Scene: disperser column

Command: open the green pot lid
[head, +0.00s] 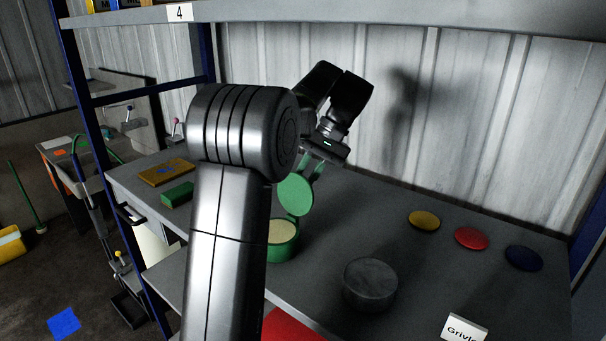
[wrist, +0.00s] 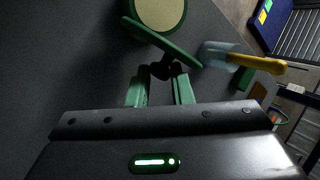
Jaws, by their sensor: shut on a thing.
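The green pot (head: 283,250) stands on the grey shelf, partly hidden behind my arm in the head view. Pale yellow contents show in its round mouth, also visible in the wrist view (wrist: 162,12). The green pot lid (head: 295,196) is tilted up steeply at the pot's far edge, and the mouth is uncovered. In the wrist view the lid (wrist: 165,42) shows nearly edge-on. My gripper (head: 317,168) is beyond the lid. Its green fingers (wrist: 160,82) are shut on the lid's dark knob (wrist: 163,69).
A grey round block (head: 370,285) stands right of the pot. Yellow (head: 424,220), red (head: 472,239) and blue (head: 523,258) discs lie further right. A green block (head: 178,194) lies left. A yellow-handled tool (wrist: 262,64) lies near the lid. An upper shelf (head: 400,14) runs overhead.

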